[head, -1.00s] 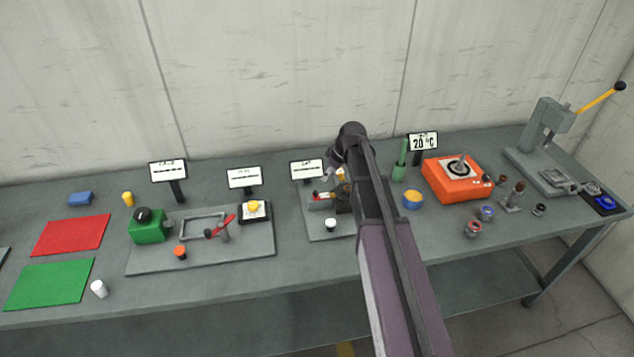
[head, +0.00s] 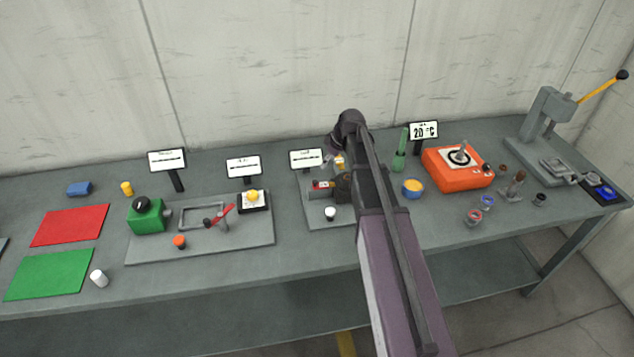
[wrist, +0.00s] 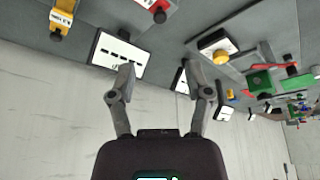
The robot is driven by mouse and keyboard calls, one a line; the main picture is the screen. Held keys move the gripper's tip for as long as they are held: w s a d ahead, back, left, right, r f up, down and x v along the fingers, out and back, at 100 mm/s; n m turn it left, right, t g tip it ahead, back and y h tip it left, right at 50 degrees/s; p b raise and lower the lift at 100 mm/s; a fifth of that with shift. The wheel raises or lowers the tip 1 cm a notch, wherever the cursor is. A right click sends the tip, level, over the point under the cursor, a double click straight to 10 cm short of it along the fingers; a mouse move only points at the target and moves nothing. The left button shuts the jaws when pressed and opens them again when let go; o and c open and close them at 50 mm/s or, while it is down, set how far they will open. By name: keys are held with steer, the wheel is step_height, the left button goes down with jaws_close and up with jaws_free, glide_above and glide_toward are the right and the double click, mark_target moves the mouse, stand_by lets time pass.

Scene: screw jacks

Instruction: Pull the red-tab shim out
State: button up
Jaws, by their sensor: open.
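A small red piece (head: 319,184), which looks like the red tab, sits on a grey plate (head: 318,218) in the middle of the bench. The shim's body cannot be made out. My gripper (wrist: 160,80) is open, its two fingers apart with nothing between them. In the wrist view the red piece lies beyond the fingertips, apart from them. In the head view my arm hides most of the gripper and the plate's right side.
A small sign (head: 306,159) stands behind the plate and shows near the left finger in the wrist view (wrist: 118,53). A white-topped knob (head: 330,213) stands at the plate's front. A yellow labelled block (wrist: 62,17) is near. An orange device (head: 458,167) stands right.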

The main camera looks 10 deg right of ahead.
mark_target(316, 181)
steer(key=shift+b+x, duration=5.4)
steer(key=shift+x, duration=0.7)
jaws_close()
